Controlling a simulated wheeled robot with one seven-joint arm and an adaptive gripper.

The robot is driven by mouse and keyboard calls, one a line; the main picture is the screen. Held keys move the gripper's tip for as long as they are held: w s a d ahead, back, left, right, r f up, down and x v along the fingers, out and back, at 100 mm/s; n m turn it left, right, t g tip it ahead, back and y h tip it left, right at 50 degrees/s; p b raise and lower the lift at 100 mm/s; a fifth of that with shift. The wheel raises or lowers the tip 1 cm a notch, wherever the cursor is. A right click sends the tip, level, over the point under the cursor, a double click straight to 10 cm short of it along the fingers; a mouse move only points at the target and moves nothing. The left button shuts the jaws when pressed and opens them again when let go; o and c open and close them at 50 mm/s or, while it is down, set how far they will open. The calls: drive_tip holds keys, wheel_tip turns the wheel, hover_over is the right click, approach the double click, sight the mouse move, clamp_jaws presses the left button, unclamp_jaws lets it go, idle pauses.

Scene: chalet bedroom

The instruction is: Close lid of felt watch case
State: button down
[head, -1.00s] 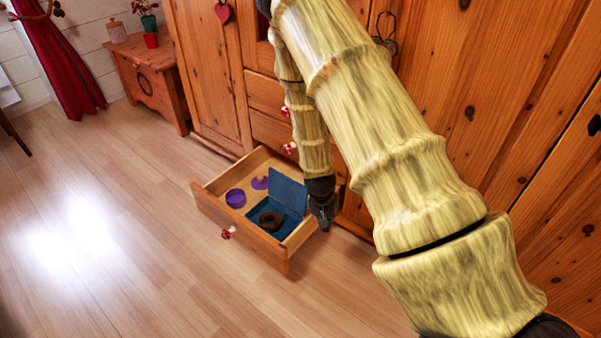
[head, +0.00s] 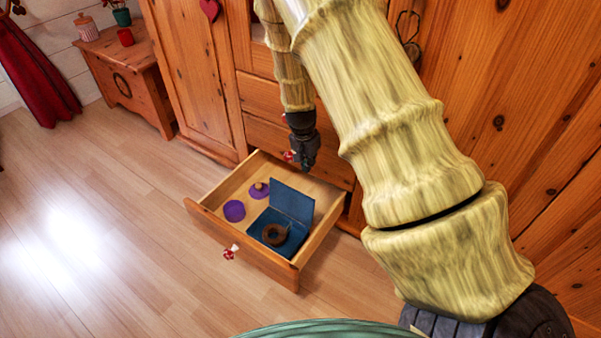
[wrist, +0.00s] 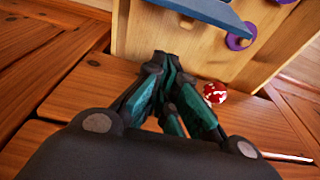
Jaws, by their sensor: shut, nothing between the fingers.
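The blue felt watch case (head: 291,240) sits in the right part of the open drawer, with a brown ring-shaped item (head: 274,235) in its base. Its lid (head: 291,203) stands up, open, on the side toward the cabinet. My gripper (head: 306,162) is shut and empty, above the drawer's back end, behind and above the lid and apart from it. In the wrist view the closed fingers (wrist: 168,65) point toward the drawer, and a blue edge of the case (wrist: 205,12) shows at the top.
The wooden drawer (head: 246,255) is pulled out from the cabinet. A purple round box (head: 234,211) and a purple lid with a knob (head: 259,190) lie left of the case. A red-and-white knob (wrist: 214,92) is near my fingers. The floor at left is clear.

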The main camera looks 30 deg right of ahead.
sight(293, 200)
wheel_tip(293, 200, down, 10)
drive_tip(key=d+b, duration=0.2)
drive_tip(key=b, duration=0.3)
drive_tip(key=a, duration=0.2)
drive_tip(key=s+a+r+b, duration=0.1)
drive_tip(key=shift+a, duration=0.35)
